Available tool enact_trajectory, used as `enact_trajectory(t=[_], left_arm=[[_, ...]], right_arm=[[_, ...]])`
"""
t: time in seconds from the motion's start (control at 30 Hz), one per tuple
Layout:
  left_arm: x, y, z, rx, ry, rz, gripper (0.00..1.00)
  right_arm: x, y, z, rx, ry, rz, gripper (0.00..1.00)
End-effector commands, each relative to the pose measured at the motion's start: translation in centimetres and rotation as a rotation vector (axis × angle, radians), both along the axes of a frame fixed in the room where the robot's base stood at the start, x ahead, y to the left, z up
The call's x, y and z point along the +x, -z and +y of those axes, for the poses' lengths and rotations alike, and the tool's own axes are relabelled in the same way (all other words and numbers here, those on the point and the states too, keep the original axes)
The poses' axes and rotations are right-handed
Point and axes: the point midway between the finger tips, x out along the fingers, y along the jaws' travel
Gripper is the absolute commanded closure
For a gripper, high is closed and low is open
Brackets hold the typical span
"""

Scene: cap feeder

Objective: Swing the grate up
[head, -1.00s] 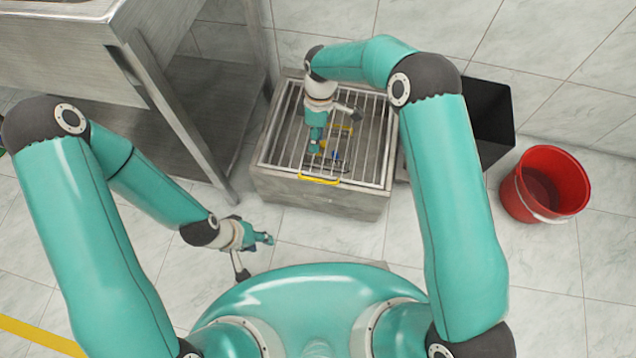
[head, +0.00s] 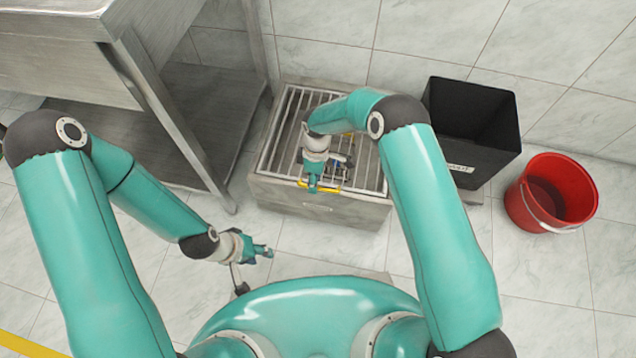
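The grate (head: 283,128), a set of parallel metal bars, lies flat on top of a low grey metal box on the floor. A yellow handle (head: 333,188) runs along its front edge. My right gripper (head: 312,190) points down at this handle, at its left part, and covers some of it. Whether its fingers are around the handle or just above it, and open or shut, I cannot tell. My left gripper (head: 268,251) hangs over the floor in front of the box, apart from it. Its finger opening is too small to judge.
A black bin (head: 488,120) stands right of the box, with a red bucket (head: 551,193) further right. A steel table (head: 160,80) with a leg close to the box stands at left. The tiled wall is behind. Open floor lies in front.

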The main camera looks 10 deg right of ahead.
Motion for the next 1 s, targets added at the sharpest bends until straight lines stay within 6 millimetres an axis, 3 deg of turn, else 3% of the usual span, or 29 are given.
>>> enact_trajectory(t=[0.13, 0.43, 0.7, 0.97, 1.0], left_arm=[[0.0, 0.2, 0.0, 0.000, 0.000, 0.000, 0.60], [0.0, 0.2, 0.0, 0.000, 0.000, 0.000, 0.60], [0.0, 0.2, 0.0, 0.000, 0.000, 0.000, 0.60], [0.0, 0.2, 0.0, 0.000, 0.000, 0.000, 0.60], [0.0, 0.2, 0.1, 0.000, -0.004, -0.001, 0.60]], right_arm=[[-0.2, 1.0, 0.0, 0.000, 0.002, -0.001, 0.63], [-0.2, 1.2, 0.0, 0.000, 0.002, -0.001, 0.63], [-0.3, 1.2, 0.0, 0.001, 0.003, 0.001, 1.00], [-0.4, 1.2, 0.1, 0.000, 0.002, 0.005, 1.00], [-0.4, 1.1, -1.4, 0.000, 0.005, 0.007, 1.00]])
